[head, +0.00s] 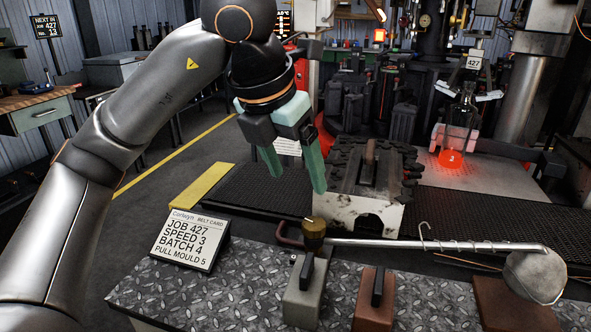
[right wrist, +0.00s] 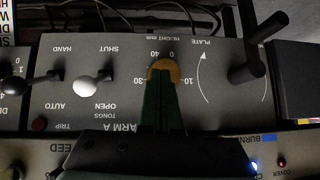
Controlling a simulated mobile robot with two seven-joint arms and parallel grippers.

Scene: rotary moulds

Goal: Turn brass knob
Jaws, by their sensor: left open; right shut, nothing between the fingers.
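The brass knob (right wrist: 165,66) sits on a dark grey control panel in the right wrist view, where the lettering appears upside down. It is at the HEIGHT mm scale, with marks from 0 to 40 around it. My right gripper (right wrist: 162,84) is shut and empty, its dark green fingers in front of the knob and hiding its lower part. I cannot tell whether the tips touch it. My right gripper is not in the head view.
In the head view, a job card (head: 188,240) and a long metal rod (head: 430,243) are at the near bench.

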